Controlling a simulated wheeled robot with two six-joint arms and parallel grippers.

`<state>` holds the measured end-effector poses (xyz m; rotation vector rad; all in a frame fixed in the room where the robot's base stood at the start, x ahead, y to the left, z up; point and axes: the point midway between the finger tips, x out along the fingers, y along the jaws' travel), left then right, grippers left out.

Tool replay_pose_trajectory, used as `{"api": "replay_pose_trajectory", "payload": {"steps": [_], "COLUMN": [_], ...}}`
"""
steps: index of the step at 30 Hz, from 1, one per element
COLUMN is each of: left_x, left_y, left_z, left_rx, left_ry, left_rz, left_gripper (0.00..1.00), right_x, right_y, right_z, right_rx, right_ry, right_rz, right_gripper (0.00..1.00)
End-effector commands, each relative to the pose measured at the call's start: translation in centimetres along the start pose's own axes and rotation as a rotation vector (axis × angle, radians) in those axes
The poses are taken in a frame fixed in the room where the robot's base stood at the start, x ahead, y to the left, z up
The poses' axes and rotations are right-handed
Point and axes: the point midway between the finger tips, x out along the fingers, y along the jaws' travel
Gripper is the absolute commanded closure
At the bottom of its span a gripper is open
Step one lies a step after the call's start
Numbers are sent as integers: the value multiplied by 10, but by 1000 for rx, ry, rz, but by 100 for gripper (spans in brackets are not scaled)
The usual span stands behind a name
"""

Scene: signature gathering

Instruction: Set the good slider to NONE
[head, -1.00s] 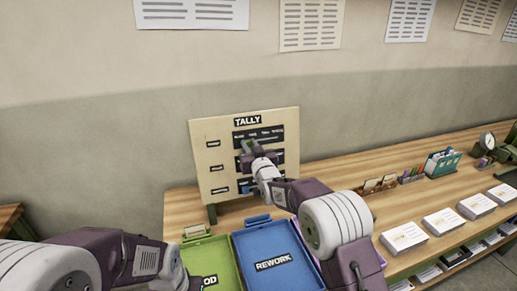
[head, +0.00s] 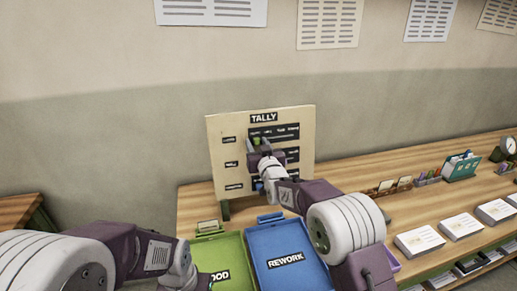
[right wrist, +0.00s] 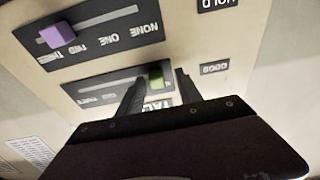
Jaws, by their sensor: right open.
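The upright TALLY board (head: 222,128) stands on the wooden bench. Its top row is the GOOD slider, with a green knob (head: 257,141) near the left, NONE end. The right wrist view shows the board upside down. There the green knob (right wrist: 156,77) is at the right end of its slot, between the spread fingers of my right gripper (right wrist: 160,88). The gripper is open; I cannot tell whether a finger touches the knob. The labels below the knob are partly hidden by the fingers. My left arm shows at the lower left, but its gripper is out of view.
The HOLD row's purple knob (right wrist: 57,35) is at its THREE end. A blue knob (head: 259,186) shows on the bottom row. A green GOOD tray (head: 231,252) and a blue REWORK tray (head: 262,237) lie before the board. Paper stacks (head: 419,241) are at the right.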

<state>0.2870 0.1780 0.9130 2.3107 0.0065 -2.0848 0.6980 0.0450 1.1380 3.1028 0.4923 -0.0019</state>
Motion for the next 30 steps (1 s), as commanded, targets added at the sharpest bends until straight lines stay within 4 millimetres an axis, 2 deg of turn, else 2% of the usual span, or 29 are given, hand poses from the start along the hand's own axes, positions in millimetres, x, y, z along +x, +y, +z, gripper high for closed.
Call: {"api": "replay_pose_trajectory", "payload": {"steps": [5, 12, 15, 26, 28, 29, 30], "left_x": [10, 21, 23, 23, 19, 17, 12], "left_y": [0, 0, 0, 0, 0, 0, 0], "left_z": [1, 2, 2, 2, 2, 2, 1], "left_rx": [0, 0, 0, 0, 0, 0, 0], "left_ry": [0, 0, 0, 0, 0, 0, 0], "left_rz": [0, 0, 0, 0, 0, 0, 0], "left_gripper": [70, 70, 70, 70, 70, 70, 70], "right_x": [-25, -69, -81, -87, -87, -88, -91], "right_y": [-1, -2, -3, -2, 10, 19, 36], "right_z": [2, 2, 1, 0, -7, -16, -33], "right_rx": [0, -1, -1, -1, 0, 0, 1], "right_ry": [1, 0, 0, -1, 5, 16, 36], "right_rz": [-1, -3, -3, -1, 18, 34, 63], "right_gripper": [58, 58, 58, 58, 58, 58, 58]}}
